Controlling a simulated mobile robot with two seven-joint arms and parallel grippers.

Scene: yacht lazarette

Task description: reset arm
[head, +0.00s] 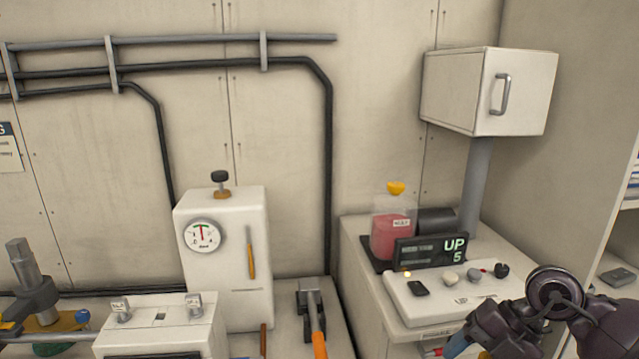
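Dark purple links of my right arm come in at the lower right corner, in front of the white control panel's right end. No fingertips of my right gripper show in the head view; the arm runs out of the bottom of the picture. My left arm and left gripper are not in the picture. I cannot tell whether either gripper holds anything.
A white console (455,295) with knobs and a display (430,251) reading "UP 5" stands at the right. Behind it is a container of red liquid (392,238). A white cabinet (490,90) overhangs. A gauge box (225,275) and an orange-handled tool (318,340) are left.

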